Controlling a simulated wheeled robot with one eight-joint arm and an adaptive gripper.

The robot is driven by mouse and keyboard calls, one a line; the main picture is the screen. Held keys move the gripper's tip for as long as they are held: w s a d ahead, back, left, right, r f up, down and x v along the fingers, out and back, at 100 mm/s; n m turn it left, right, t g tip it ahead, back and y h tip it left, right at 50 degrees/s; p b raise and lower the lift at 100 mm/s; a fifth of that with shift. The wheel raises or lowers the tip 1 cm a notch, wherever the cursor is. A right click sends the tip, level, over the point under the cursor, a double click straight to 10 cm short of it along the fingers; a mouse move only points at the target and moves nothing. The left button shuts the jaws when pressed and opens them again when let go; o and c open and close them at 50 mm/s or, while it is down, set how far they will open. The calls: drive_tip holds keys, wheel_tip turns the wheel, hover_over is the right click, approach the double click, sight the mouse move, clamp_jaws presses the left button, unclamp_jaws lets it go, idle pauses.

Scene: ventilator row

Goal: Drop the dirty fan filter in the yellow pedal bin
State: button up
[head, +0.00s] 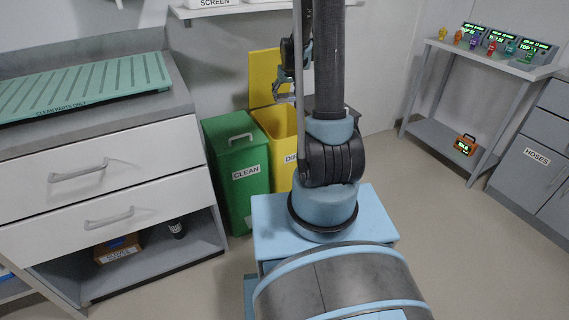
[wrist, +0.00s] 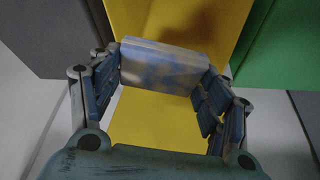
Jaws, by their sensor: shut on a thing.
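The dirty fan filter (wrist: 165,68) is a pale blue-grey block with brownish stains. My gripper (wrist: 163,82) is shut on it, with a finger at each end. In the head view my gripper (head: 284,92) hangs above the yellow pedal bin (head: 272,124), close to its raised yellow lid (head: 263,72). The bin's label starts with "DI"; my arm hides the rest and much of the bin's right side. In the wrist view yellow surfaces of the bin (wrist: 150,128) show behind and below the filter. I cannot clearly make out the filter in the head view.
A closed green bin (head: 238,160) labelled CLEAN stands just left of the yellow bin. A drawer counter (head: 100,175) with a green mat (head: 85,85) is further left. A shelf (head: 240,8) is above. A side table (head: 490,60) with monitors stands right; the floor before it is clear.

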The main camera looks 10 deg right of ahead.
drive_tip(key=shift+w, duration=0.2)
drive_tip(key=shift+w+f, duration=0.1)
drive_tip(key=shift+f, duration=0.05)
drive_tip(key=shift+d+f, duration=0.15)
drive_tip(key=shift+f, duration=2.6)
drive_tip(key=o, duration=1)
drive_tip(key=shift+c, duration=0.2)
drive_tip(key=v, duration=1.2)
